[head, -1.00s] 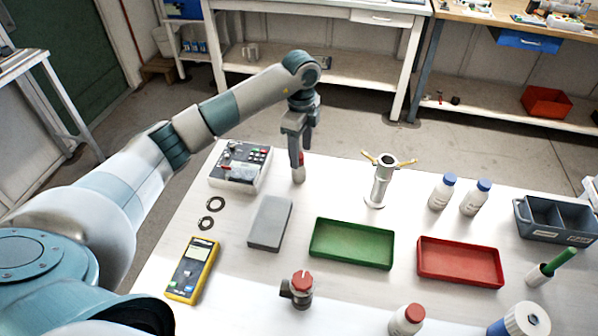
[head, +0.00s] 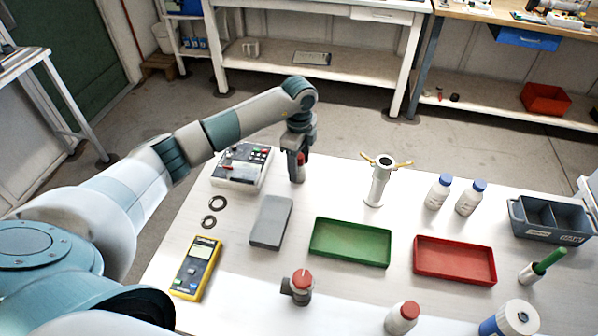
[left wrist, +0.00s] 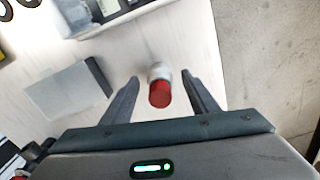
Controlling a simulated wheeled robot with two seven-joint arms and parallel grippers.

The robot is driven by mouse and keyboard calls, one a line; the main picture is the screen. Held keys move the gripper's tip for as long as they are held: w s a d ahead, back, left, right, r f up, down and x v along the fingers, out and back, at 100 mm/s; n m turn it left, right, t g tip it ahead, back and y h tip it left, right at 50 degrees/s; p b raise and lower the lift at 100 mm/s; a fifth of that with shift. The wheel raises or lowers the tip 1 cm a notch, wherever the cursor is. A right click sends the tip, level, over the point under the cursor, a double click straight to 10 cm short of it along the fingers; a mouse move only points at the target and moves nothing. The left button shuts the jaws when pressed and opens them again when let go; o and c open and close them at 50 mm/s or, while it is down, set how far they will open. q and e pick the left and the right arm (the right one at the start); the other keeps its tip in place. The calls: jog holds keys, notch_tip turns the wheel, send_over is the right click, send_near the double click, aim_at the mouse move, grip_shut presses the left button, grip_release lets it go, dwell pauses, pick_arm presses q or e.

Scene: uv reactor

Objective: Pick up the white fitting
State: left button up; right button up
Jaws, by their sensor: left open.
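The white fitting (left wrist: 158,72), a small upright piece with a pale body and a red top, stands near the far edge of the white table. My left gripper (left wrist: 160,90) is open, with one finger on each side of it and a visible gap on both sides in the left wrist view. In the head view, my left gripper (head: 298,172) reaches down over the fitting and partly hides it; the red top shows between the fingers. My right gripper is not in view.
A control box (head: 240,167) stands close to the left of the gripper. A grey block (head: 270,222), a green tray (head: 350,243) and a red tray (head: 455,262) lie nearer. A metal stand with brass arms (head: 377,188) is to the right.

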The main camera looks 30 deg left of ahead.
pick_arm(q)
jog(key=c, duration=1.1)
jog(key=shift+c, duration=0.2)
jog(key=shift+r, duration=0.1)
jog(key=shift+r+b, duration=0.5)
jog(key=shift+r, duration=0.05)
notch_tip(320, 180, up, 2)
jog(key=shift+w+r+b, duration=0.1)
jog(key=shift+r+b, duration=0.05)
jog(key=shift+b, duration=0.5)
jog(key=s+d+r+b, duration=0.2)
jog(key=d+r, duration=0.5)
jog(key=d, duration=0.4)
jog(key=shift+s+d+r+b, duration=0.25)
jog(key=shift+b, duration=0.5)
